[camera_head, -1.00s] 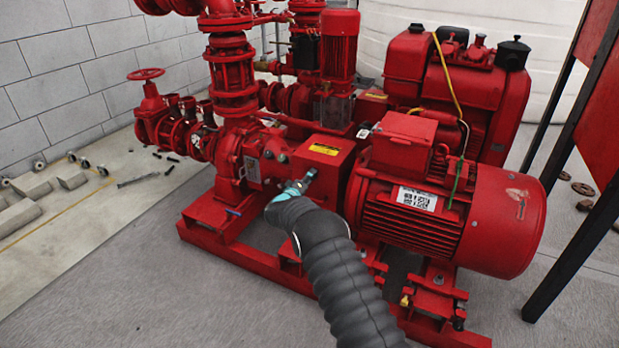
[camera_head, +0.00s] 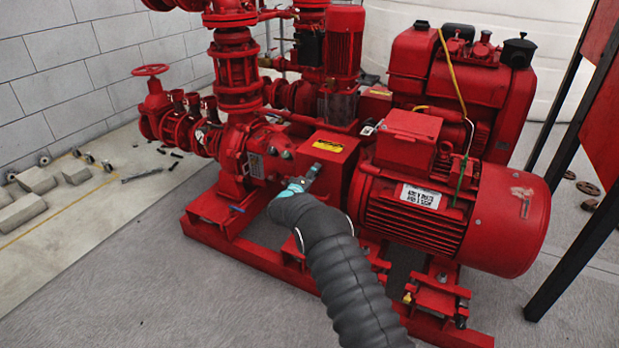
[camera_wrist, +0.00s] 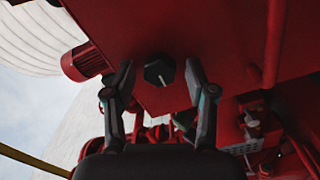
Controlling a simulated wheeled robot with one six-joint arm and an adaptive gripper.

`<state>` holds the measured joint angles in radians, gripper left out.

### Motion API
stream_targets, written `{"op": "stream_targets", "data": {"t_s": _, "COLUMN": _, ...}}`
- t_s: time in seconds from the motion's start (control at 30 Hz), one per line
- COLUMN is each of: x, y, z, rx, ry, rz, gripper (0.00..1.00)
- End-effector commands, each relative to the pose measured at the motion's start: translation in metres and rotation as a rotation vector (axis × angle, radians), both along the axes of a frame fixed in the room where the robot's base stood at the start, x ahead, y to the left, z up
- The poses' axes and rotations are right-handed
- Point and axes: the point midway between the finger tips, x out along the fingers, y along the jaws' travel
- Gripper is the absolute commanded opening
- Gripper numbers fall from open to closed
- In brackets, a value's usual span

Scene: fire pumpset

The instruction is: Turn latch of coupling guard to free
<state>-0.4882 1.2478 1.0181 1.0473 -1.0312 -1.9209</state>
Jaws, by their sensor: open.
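The coupling guard (camera_head: 325,163) is a red box with a yellow label, between the pump and the large red motor. In the wrist view the guard's red face (camera_wrist: 210,40) fills the upper middle. The latch (camera_wrist: 159,71) is a dark round knob with a white mark pointing down, on that face. My gripper (camera_wrist: 157,82) is open, with one finger to each side of the knob; I see no clear contact. In the head view my gripper (camera_head: 308,180) is at the guard's near side, and the knob is hidden there.
The red motor (camera_head: 450,210) stands close at the right of my arm. Red pump pipes and valves (camera_head: 195,125) stand at the left. The red base frame (camera_head: 250,245) runs below my arm. The grey floor at the lower left is free.

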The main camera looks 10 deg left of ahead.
Motion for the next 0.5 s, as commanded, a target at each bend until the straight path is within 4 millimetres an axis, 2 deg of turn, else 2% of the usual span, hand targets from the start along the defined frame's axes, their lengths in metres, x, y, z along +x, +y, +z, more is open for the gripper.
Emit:
{"op": "stream_targets", "data": {"t_s": 0.13, "x": -0.009, "y": 0.004, "z": 0.001, "rx": 0.000, "ry": 0.000, "rz": 0.001, "gripper": 0.56}}
{"op": "stream_targets", "data": {"t_s": 0.27, "x": -0.027, "y": 0.012, "z": 0.001, "rx": -0.001, "ry": 0.000, "rz": 0.003, "gripper": 0.56}}
{"op": "stream_targets", "data": {"t_s": 0.5, "x": -0.072, "y": 0.029, "z": 0.001, "rx": 0.000, "ry": 0.001, "rz": 0.005, "gripper": 0.56}}
